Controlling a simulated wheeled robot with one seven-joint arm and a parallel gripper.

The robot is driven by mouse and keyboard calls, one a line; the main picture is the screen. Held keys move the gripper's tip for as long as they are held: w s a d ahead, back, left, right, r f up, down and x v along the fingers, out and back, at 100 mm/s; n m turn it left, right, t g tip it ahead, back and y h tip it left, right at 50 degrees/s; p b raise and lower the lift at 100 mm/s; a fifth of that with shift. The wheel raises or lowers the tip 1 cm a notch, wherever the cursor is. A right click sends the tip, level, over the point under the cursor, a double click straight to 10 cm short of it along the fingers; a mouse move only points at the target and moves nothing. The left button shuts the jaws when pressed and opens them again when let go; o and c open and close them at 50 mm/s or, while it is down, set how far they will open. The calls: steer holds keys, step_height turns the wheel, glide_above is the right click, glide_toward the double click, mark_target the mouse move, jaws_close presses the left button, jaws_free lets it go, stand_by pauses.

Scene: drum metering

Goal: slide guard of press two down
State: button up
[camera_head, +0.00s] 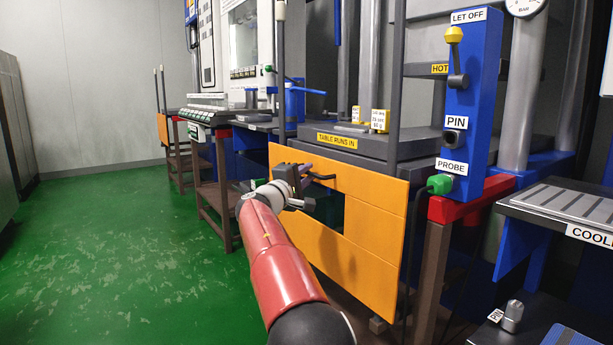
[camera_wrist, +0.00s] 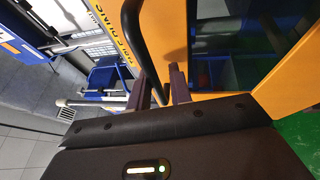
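The guard of the near press is an orange panel (camera_head: 375,215) with a rectangular window, standing at the press front below the table edge. It also shows in the wrist view (camera_wrist: 214,22). A black bar handle (camera_head: 322,178) stands out from it; in the wrist view the curved handle (camera_wrist: 134,42) runs down toward my fingers. My gripper (camera_head: 300,172) is at the guard's upper left, by the handle. In the wrist view its two fingers (camera_wrist: 162,88) are apart, with the handle's lower end seemingly between them. Firm contact is not clear. No number marks the press.
A blue post (camera_head: 473,110) with a yellow-knobbed lever, labelled LET OFF, PIN and PROBE, stands right of the guard on a red-topped stand (camera_head: 450,208). A grooved tray (camera_head: 565,200) is at far right. Another orange panel (camera_head: 163,129) is far left. Green floor (camera_head: 110,250) is clear at left.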

steer(key=b+v, duration=0.1)
steer(key=v, duration=0.6)
steer(key=shift+s+a, duration=0.2)
steer(key=shift+f, duration=0.1)
